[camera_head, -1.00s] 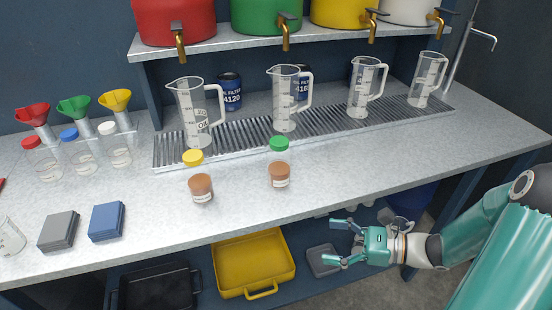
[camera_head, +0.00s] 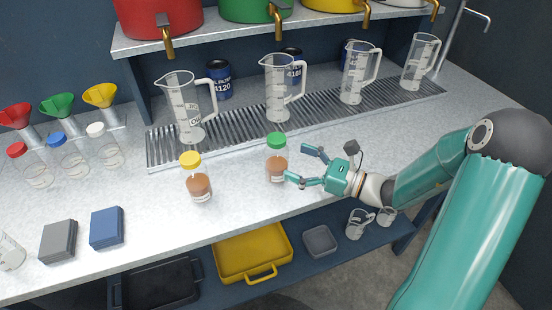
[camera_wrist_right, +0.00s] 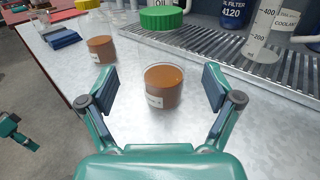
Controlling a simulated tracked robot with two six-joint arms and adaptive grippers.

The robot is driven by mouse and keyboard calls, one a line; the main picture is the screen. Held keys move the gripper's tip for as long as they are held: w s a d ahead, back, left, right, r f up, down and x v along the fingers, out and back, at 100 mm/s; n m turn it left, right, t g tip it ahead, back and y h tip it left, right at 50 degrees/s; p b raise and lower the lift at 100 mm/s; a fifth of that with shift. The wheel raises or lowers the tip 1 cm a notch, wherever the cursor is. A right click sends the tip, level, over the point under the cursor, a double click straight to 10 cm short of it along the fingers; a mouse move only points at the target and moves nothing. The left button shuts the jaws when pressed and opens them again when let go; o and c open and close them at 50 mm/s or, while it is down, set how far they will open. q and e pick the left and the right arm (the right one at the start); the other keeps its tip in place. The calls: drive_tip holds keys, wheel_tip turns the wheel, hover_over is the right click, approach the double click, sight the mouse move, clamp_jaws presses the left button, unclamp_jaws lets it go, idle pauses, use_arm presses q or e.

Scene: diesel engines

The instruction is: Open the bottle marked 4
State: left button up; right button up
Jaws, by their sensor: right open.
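Two clear bottles with brown contents stand upright on the bench, both capped. One has a green cap (camera_head: 276,141) over its clear body (camera_head: 277,168); the other, a yellow-capped bottle (camera_head: 198,184), stands to its left. Their labels are too small to read. My right gripper (camera_head: 296,164) is open and empty, just right of the green-capped bottle. In the right wrist view the green-capped bottle (camera_wrist_right: 163,88) stands centred ahead, between and beyond the open fingers, with its cap above their line. A teal gripper, my left (camera_wrist_right: 14,134), shows small at the left edge there.
Several measuring jugs (camera_head: 281,88) stand on a ribbed drain grate (camera_head: 235,128) behind the bottles. Blue (camera_head: 106,227) and grey (camera_head: 58,241) pads lie at the front left. Small capped bottles (camera_head: 70,155) stand below funnels at the left. The bench right of my gripper is clear.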

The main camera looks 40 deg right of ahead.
sight(277, 151)
drive_tip(key=x, duration=0.3)
drive_tip(key=p+x, duration=0.1)
drive_tip(key=x, duration=0.1)
drive_tip(key=shift+w+r, duration=0.15)
drive_tip(key=shift+r, duration=0.15)
drive_tip(key=shift+w+a, duration=0.1)
drive_tip(key=shift+w, duration=0.3)
drive_tip(key=c, duration=1.4)
wheel_tip(277, 151, up, 20)
drive_tip(key=p, duration=0.2)
